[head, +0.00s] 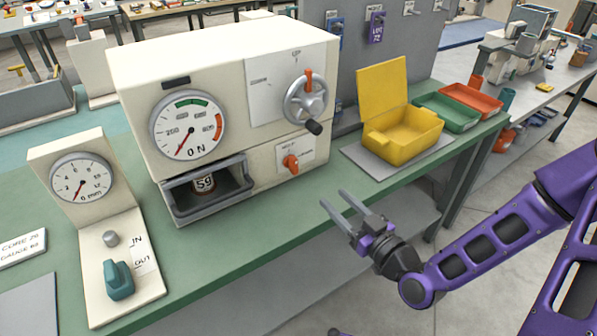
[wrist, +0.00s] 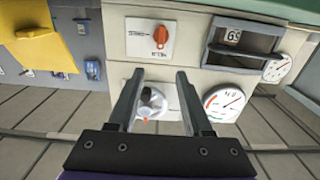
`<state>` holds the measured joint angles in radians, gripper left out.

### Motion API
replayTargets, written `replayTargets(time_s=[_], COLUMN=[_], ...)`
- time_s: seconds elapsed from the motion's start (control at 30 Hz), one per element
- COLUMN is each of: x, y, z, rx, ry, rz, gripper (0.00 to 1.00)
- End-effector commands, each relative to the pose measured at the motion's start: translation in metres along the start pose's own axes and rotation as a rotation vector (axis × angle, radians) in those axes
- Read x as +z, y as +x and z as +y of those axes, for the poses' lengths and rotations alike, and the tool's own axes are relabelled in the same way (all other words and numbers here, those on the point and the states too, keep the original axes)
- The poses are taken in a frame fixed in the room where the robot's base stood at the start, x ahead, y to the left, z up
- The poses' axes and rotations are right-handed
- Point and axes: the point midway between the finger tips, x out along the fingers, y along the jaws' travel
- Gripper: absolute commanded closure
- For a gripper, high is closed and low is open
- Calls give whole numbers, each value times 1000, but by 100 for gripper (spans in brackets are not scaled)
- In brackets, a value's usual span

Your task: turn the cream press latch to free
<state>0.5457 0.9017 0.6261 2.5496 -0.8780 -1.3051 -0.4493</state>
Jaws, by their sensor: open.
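The cream press (head: 222,60) stands on the green bench, with a round gauge, a handwheel and an open-fronted bay. Its orange latch (head: 291,163) sits on a white plate low on the front, below the handwheel. In the wrist view, which looks upside down, the latch (wrist: 163,34) shows ahead of the fingertips; its label is too small to read. My gripper (head: 335,198) is open and empty, in front of the bench edge, right of and below the latch, and apart from it. Its two fingers (wrist: 160,74) also show in the wrist view.
The handwheel (head: 306,98) with its dark knob juts out above the latch. The grey bay (head: 207,200) holds a marked can. A yellow box (head: 405,135) stands open to the right. A gauge stand (head: 95,230) is at left. The space before the latch is clear.

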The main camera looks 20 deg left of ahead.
Motion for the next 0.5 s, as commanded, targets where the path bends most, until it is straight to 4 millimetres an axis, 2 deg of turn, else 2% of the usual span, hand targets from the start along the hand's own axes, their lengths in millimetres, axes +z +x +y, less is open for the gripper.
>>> replayTargets(time_s=[0.03,0.37,0.5], x=[7,7,0], y=[5,36,66], z=[0,0,-2], rx=[-1,0,-3], ry=[-4,-4,3], rz=[2,1,2], gripper=[50,50,50])
